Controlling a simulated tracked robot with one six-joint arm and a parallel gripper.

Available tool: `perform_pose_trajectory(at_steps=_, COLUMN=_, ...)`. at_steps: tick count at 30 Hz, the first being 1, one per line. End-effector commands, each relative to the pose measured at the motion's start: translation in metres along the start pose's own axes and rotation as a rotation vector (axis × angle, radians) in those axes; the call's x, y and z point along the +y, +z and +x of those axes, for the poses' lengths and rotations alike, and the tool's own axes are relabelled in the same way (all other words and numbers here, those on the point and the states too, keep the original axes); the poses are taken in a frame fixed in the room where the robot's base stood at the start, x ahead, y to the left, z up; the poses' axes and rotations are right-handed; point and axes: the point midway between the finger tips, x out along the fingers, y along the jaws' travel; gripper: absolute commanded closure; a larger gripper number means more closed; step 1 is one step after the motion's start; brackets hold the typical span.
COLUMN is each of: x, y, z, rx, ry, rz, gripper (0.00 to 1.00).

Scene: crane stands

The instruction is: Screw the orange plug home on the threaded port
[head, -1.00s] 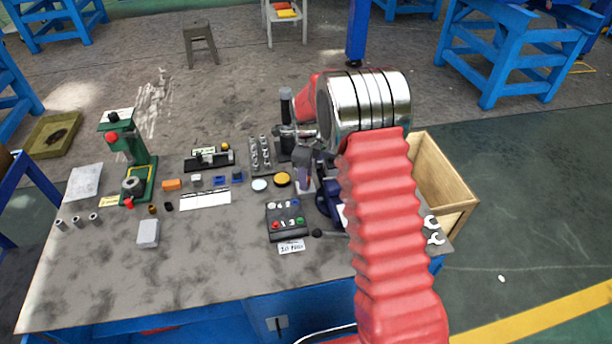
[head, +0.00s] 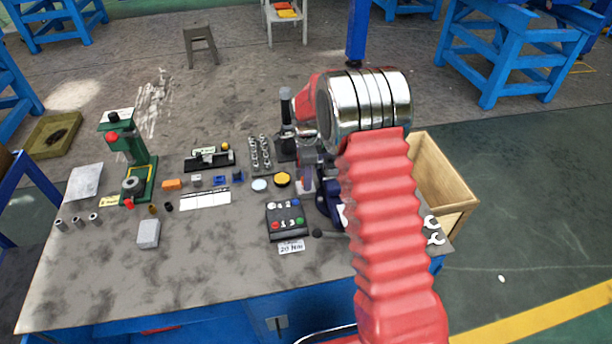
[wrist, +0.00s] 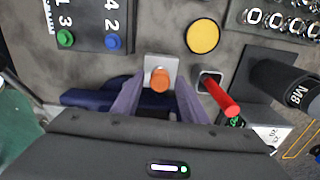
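In the wrist view the orange plug (wrist: 159,80) shows end-on at the front face of a small light grey block (wrist: 161,63). The threads of the port are hidden behind the plug, so I cannot tell how deep it sits. My gripper (wrist: 159,92) has its two purple-grey fingers on either side of the plug, with a visible gap at each side. It looks open. In the head view my red arm and its silver joint hide most of the gripper and the plug.
A dark blue fixture (wrist: 85,98) lies beside the left finger. A red-handled tool (wrist: 221,97) stands close to the right finger, with a black M8 cylinder (wrist: 285,85) beyond. A yellow disc (wrist: 202,36) and a button box (head: 286,221) are nearby.

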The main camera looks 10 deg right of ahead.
Motion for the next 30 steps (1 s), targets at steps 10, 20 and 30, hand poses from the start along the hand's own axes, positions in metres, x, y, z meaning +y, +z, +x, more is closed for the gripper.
perform_pose_trajectory(at_steps=10, x=-0.0001, y=0.0000, z=0.0000, rx=0.000, ry=0.000, rz=-0.192, gripper=0.60)
perform_pose_trajectory(at_steps=20, x=-0.0001, y=0.0000, z=0.0000, rx=0.000, ry=0.000, rz=-0.213, gripper=0.60)
perform_pose_trajectory(at_steps=30, x=-0.0002, y=0.0000, z=0.0000, rx=0.000, ry=0.000, rz=-0.453, gripper=0.60)
